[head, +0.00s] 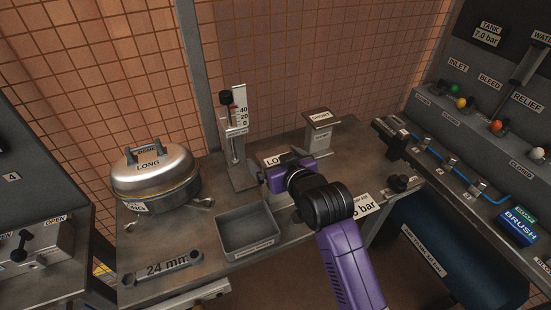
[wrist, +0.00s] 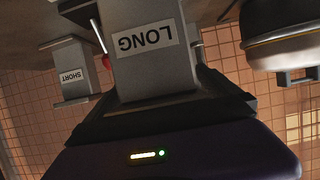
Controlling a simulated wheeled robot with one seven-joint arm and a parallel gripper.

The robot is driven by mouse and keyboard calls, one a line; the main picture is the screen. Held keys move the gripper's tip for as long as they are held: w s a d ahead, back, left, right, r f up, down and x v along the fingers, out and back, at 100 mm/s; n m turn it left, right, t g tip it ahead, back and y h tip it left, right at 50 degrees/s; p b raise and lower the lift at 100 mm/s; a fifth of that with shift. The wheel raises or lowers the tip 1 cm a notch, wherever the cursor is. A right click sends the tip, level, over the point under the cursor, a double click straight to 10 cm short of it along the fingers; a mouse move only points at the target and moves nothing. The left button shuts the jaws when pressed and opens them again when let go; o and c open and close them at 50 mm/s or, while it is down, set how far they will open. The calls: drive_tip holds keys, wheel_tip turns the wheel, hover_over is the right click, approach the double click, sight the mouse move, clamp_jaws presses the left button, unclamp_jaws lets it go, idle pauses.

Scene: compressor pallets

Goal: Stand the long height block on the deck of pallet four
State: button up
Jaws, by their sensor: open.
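The long height block (head: 273,160) is grey with a white label. In the head view it stands on the bench, largely hidden behind my gripper (head: 284,172). In the wrist view the long height block (wrist: 150,60) appears upside down, its LONG label facing the camera. It sits between the two dark jaws of my gripper (wrist: 152,100), which are open around it. I cannot tell whether either jaw touches it. I cannot make out pallet four or its deck; a panel marked 4 (head: 12,177) shows at the far left.
The short block (head: 318,135) stands behind and right. A height gauge (head: 237,145) stands just left of my gripper. A lidded round pot (head: 155,178), an empty grey tray (head: 247,232) and a 24 mm wrench (head: 165,267) occupy the bench. Valves and a blue hose (head: 430,153) line the right side.

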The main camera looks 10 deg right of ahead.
drive_tip(key=shift+r, duration=0.25)
drive_tip(key=shift+s+d, duration=0.1)
drive_tip(key=shift+s, duration=0.2)
drive_tip(key=v, duration=1.1)
drive_tip(key=shift+s+b, duration=0.2)
drive_tip(key=shift+b, duration=0.1)
drive_tip(key=shift+r, duration=0.1)
drive_tip(key=s+d+f+m+h, duration=0.1)
drive_tip(key=s+d+f, duration=0.15)
drive_tip(key=s, duration=0.35)
drive_tip(key=s+d+f+m+t+h, duration=0.1)
drive_tip(key=s+f, duration=0.3)
drive_tip(key=s, duration=0.2)
drive_tip(key=s+d+f+m, duration=0.1)
drive_tip(key=s+d+f, duration=0.1)
drive_tip(key=s+f, duration=0.25)
drive_tip(key=s+d+r+h, duration=0.1)
drive_tip(key=s+d+r, duration=0.1)
drive_tip(key=s, duration=0.8)
drive_tip(key=s+d+r+t+h, duration=0.1)
drive_tip(key=s+d+r, duration=0.2)
drive_tip(key=s, duration=0.8)
drive_tip(key=shift+s+d+m, duration=0.2)
drive_tip(key=shift+d+m, duration=0.1)
drive_tip(key=shift+d, duration=0.15)
drive_tip(key=shift+s+r, duration=0.3)
drive_tip(key=shift+c, duration=0.2)
